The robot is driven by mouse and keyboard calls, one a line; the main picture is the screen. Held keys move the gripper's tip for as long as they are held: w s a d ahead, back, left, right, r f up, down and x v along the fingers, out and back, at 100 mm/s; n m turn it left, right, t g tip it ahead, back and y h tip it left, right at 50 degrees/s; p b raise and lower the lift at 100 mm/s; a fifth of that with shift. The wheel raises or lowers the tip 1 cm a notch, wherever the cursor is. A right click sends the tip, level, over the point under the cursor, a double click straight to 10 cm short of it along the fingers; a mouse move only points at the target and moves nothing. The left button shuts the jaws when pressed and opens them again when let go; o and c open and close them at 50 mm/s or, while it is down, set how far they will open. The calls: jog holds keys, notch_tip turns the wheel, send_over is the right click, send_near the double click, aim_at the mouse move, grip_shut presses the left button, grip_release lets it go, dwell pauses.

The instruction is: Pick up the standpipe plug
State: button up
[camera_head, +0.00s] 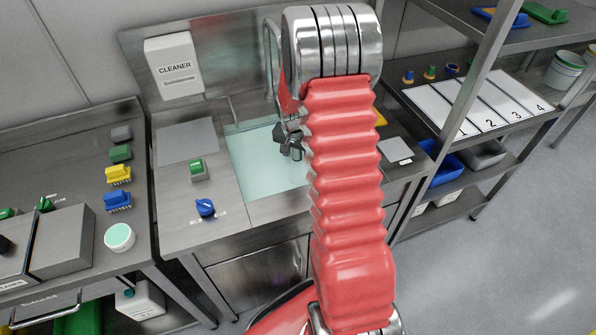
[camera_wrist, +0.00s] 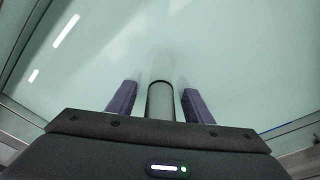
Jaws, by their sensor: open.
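The standpipe plug (camera_wrist: 160,101) is a grey tube with a rounded end, seen in the wrist view in the sink area. It lies between the two purple fingers of my gripper (camera_wrist: 160,97), with a visible gap on each side. My gripper is open and holds nothing. In the head view my gripper (camera_head: 290,146) is over the pale green water of the sink (camera_head: 255,172), partly hidden behind my red arm. I cannot make out the plug in the head view.
A tap (camera_head: 271,55) rises behind the sink. A green-topped knob (camera_head: 197,169) and a blue knob (camera_head: 205,208) sit on the counter left of it. A CLEANER dispenser (camera_head: 174,67) hangs on the back panel. A shelf rack with a numbered board (camera_head: 485,103) stands at right.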

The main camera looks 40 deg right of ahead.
jog(key=shift+c, duration=0.4)
grip_shut()
dwell(0.9)
